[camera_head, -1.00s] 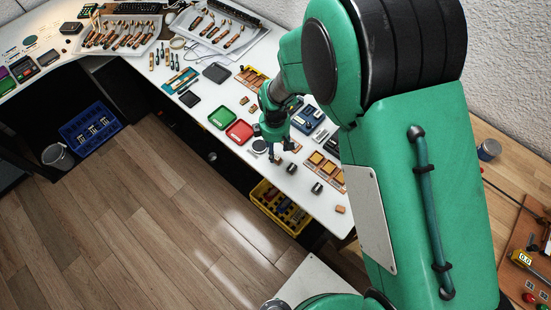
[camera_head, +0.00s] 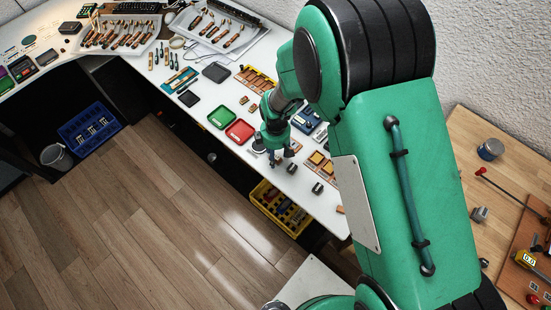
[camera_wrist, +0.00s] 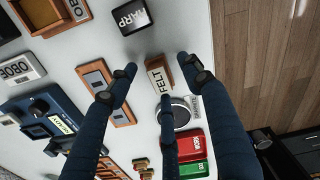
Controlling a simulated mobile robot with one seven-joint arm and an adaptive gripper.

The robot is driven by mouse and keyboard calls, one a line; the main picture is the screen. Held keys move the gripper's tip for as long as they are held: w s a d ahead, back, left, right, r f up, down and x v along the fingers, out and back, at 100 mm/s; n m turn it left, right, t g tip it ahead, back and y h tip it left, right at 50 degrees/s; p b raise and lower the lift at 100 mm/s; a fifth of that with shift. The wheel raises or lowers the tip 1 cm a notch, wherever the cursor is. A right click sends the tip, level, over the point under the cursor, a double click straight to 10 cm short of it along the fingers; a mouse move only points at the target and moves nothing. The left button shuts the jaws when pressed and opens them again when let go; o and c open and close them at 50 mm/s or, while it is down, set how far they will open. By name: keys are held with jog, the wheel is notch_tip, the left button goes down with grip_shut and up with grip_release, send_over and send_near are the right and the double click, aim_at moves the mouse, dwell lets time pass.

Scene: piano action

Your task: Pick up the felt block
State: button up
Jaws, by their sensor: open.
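The felt block (camera_wrist: 158,76) is a small brown block with a white FELT label, lying on the white bench in the wrist view. My gripper (camera_wrist: 155,83) is open, its dark blue fingers spread around the block. One fingertip is left of it, one right, and one at its lower end. I cannot tell whether any finger touches it. In the head view my gripper (camera_head: 281,159) is low over the bench near its front edge. There the block is hidden or too small to make out.
A round silver-rimmed item (camera_wrist: 178,113) lies close below the block. A red tray (camera_wrist: 182,145) and a green tray (camera_wrist: 195,169) are beyond it. A black HARP block (camera_wrist: 131,17) stands apart above. Wooden frames (camera_wrist: 97,80) lie to the left. The bench's front edge is near.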

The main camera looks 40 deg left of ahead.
aim_at(276, 157)
jog(key=shift+c, duration=0.5)
jog(key=c, duration=1)
jog(key=shift+r, duration=0.55)
jog(key=r, duration=0.1)
jog(key=r+p, duration=0.1)
jog(key=shift+s+d+r, duration=0.2)
jog(key=shift+d+r, duration=0.1)
jog(key=s+d, duration=0.2)
jog(key=d, duration=0.2)
jog(key=s+d+p, duration=0.1)
jog(key=s+d, duration=0.2)
jog(key=d, duration=0.1)
jog(key=s+d+r+p, duration=0.1)
jog(key=s+d, duration=0.2)
jog(key=d, duration=0.1)
jog(key=shift+s+d+r, duration=0.1)
jog(key=shift+s+d, duration=0.1)
jog(key=shift+d, duration=0.15)
